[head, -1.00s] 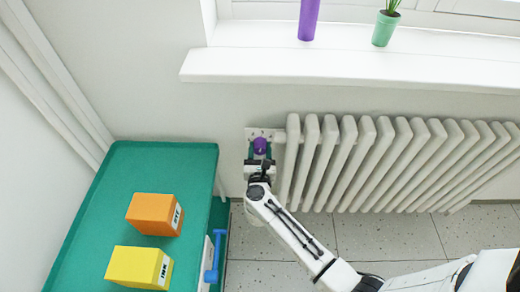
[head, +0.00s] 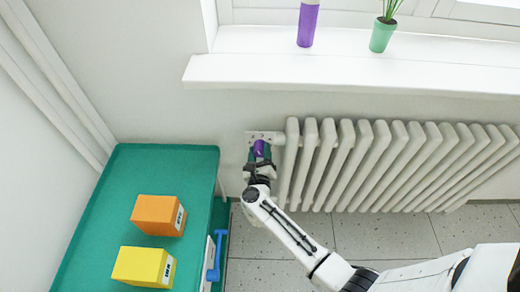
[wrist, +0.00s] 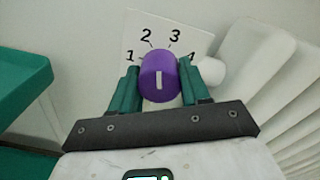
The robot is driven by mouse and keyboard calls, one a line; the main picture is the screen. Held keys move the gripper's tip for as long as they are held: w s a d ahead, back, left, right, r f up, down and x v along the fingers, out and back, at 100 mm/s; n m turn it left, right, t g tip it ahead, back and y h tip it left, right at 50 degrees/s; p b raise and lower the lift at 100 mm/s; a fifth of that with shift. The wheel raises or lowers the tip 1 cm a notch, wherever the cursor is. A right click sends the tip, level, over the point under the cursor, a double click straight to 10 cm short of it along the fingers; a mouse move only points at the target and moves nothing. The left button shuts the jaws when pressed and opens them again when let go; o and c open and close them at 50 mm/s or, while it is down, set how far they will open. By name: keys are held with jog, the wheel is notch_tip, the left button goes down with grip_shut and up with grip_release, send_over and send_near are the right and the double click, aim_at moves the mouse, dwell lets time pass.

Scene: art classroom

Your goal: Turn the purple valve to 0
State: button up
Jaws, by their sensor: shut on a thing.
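The purple valve (wrist: 160,60) is a round knob with a short white line on its face. The line stands roughly upright in the wrist view; I cannot tell which end is the pointer. Behind it, a white plate (wrist: 135,32) shows 1, 2, 3 and a partly hidden 4; no 0 is visible. My gripper (wrist: 158,70) is shut on the valve, with one green finger on its left and one on its right. In the head view the valve (head: 259,147) sits at the radiator's left end, partly covered by my gripper (head: 259,156).
The white radiator (head: 390,165) is close on the right. A green table (head: 105,190) on the left carries an orange box (head: 157,215) and a yellow box (head: 142,266). A blue handle (head: 214,258) is at its side. The windowsill (head: 350,72) juts out above.

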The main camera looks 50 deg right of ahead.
jog(key=n+p, duration=0.1)
jog(key=n, duration=0.2)
jog(key=shift+r+n+p, duration=0.15)
jog(key=shift+n+p, duration=0.2)
jog(key=shift+n, duration=0.05)
jog(key=n+p, duration=0.1)
jog(key=n, duration=0.2)
jog(key=shift+w+n+p, duration=0.1)
jog(key=shift+n+p, duration=0.2)
jog(key=n+p, duration=0.1)
jog(key=n, duration=0.2)
jog(key=shift+n, duration=0.3)
jog(key=n+p, duration=0.2)
jog(key=n, duration=0.2)
jog(key=shift+a, duration=0.1)
jog(key=n, duration=0.2)
jog(key=n+p, duration=0.1)
jog(key=n, duration=0.1)
jog(key=shift+f+n, duration=0.2)
jog(key=shift+n, duration=0.2)
jog(key=shift+f+n+p, duration=0.1)
jog(key=shift+n+p, duration=0.35)
jog(key=shift+n, duration=1.75)
jog(key=o, duration=1)
jog(key=shift+o, duration=0.2)
